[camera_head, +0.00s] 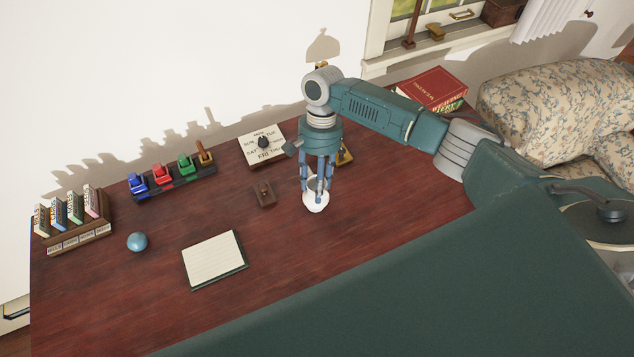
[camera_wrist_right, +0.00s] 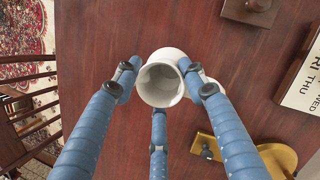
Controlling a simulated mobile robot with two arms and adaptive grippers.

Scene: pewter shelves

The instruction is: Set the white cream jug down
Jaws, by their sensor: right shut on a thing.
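The white cream jug (camera_head: 316,204) is under my right gripper (camera_head: 318,187), over the right part of the dark red wooden desk (camera_head: 300,255). My right gripper's blue fingers are closed around it. In the right wrist view the jug (camera_wrist_right: 160,86) shows with its open mouth towards the camera, between the three fingers of the gripper (camera_wrist_right: 157,95). I cannot tell whether its base touches the desk. My left gripper is not in view.
A small wooden block (camera_head: 265,194) is just left of the jug, with a day sign (camera_head: 262,147) behind. A brass object (camera_head: 345,155) stands behind right. A notepad (camera_head: 214,260) and blue ball (camera_head: 137,242) lie further left. The desk in front of the jug is clear.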

